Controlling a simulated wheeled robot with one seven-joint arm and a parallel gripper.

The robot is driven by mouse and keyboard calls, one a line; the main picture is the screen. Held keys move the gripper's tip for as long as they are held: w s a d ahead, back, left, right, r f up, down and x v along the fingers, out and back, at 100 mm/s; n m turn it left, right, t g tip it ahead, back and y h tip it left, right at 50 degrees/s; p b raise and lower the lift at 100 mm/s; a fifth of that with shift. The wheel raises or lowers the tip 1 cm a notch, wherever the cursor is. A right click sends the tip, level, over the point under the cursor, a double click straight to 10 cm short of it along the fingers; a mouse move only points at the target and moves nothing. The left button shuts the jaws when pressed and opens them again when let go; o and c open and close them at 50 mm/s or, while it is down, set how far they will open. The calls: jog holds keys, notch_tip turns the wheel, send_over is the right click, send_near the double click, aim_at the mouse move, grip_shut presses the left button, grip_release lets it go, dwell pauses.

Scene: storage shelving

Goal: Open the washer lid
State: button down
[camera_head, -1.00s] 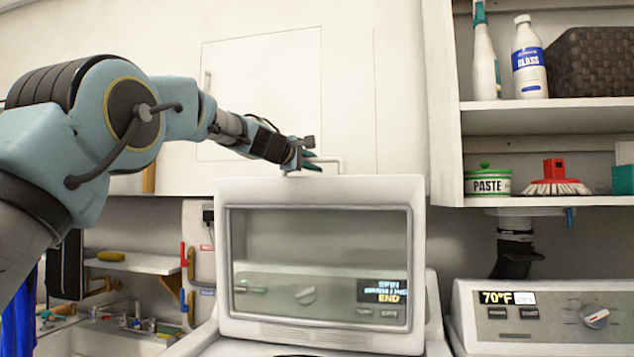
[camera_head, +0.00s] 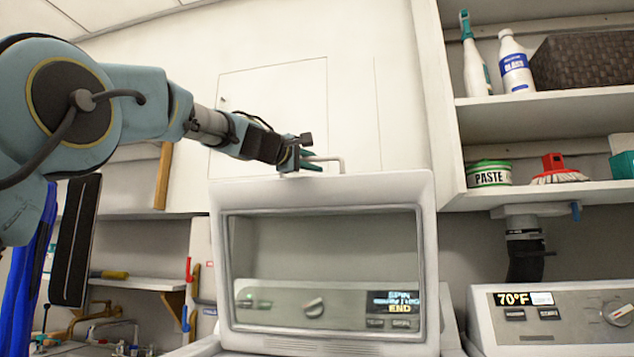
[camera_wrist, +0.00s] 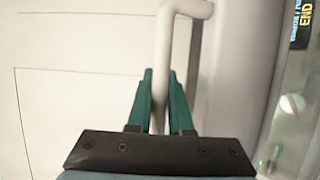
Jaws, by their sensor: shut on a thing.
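The washer lid (camera_head: 322,186) is a white frame with a glass window, standing raised and near upright above the washer body. Its white bar handle (camera_head: 338,160) sticks up from the top edge. My gripper (camera_head: 308,161) reaches in from the left at the lid's top edge. In the wrist view, the green fingers of my gripper (camera_wrist: 160,98) stand on both sides of the white handle bar (camera_wrist: 166,50) and are shut on it. The control panel (camera_head: 322,306) with its lit display shows through the lid's window.
A second machine with a 70°F display (camera_head: 560,318) stands at the right. Above it, shelves (camera_head: 545,108) hold bottles, a dark basket (camera_head: 590,62), a paste tin (camera_head: 489,173) and a red brush (camera_head: 556,168). A flat wall cabinet (camera_head: 270,105) is behind the lid. A sink area lies lower left.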

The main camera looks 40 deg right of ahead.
jog(key=shift+s+a+f+b, duration=0.25)
jog(key=shift+s+a+b, duration=0.05)
jog(key=shift+a+b, duration=0.4)
jog(key=c, duration=1.1)
grip_release()
